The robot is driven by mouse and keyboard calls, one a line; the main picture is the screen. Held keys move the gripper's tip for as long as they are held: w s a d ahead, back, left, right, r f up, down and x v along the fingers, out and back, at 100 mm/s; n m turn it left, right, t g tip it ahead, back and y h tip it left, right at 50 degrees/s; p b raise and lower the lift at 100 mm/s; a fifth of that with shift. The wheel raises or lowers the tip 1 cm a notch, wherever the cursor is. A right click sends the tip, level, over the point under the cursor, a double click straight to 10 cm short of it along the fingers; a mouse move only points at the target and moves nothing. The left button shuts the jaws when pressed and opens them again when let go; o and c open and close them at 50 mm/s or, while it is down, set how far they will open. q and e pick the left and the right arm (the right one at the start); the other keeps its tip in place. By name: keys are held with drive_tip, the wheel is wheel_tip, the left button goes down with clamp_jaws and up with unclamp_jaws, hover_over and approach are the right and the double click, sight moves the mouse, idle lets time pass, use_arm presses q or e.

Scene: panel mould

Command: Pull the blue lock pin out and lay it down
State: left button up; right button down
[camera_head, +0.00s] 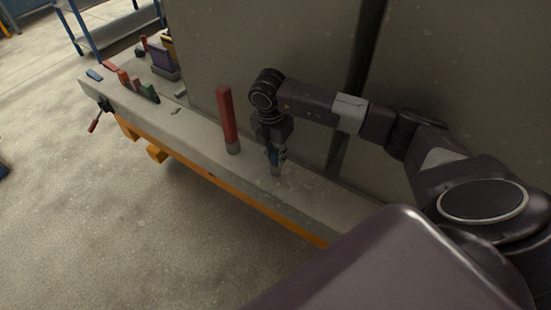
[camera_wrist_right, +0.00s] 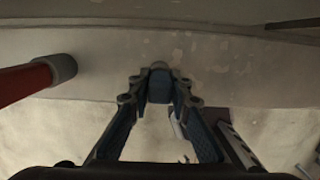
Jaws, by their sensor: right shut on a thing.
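The blue lock pin (camera_wrist_right: 158,88) stands between the fingers of my right gripper (camera_head: 276,158), which is shut on it. In the wrist view its grey collar (camera_wrist_right: 159,66) shows beyond the fingertips, against the pale ledge. In the head view the fingers hide most of the pin, and a grey collar (camera_head: 276,171) shows under them at the ledge (camera_head: 205,137). I cannot tell whether the pin is still seated or slightly raised. My left gripper is not in view.
A red pin (camera_head: 228,122) stands upright in a grey collar left of my right gripper. Tall grey panels (camera_head: 270,45) rise behind the ledge. The ledge between is mostly clear.

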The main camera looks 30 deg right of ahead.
drive_tip(key=shift+r+p, duration=2.25)
drive_tip(key=shift+r, duration=1.45)
drive_tip(key=shift+r+p, duration=1.25)
drive_tip(key=shift+r, duration=0.75)
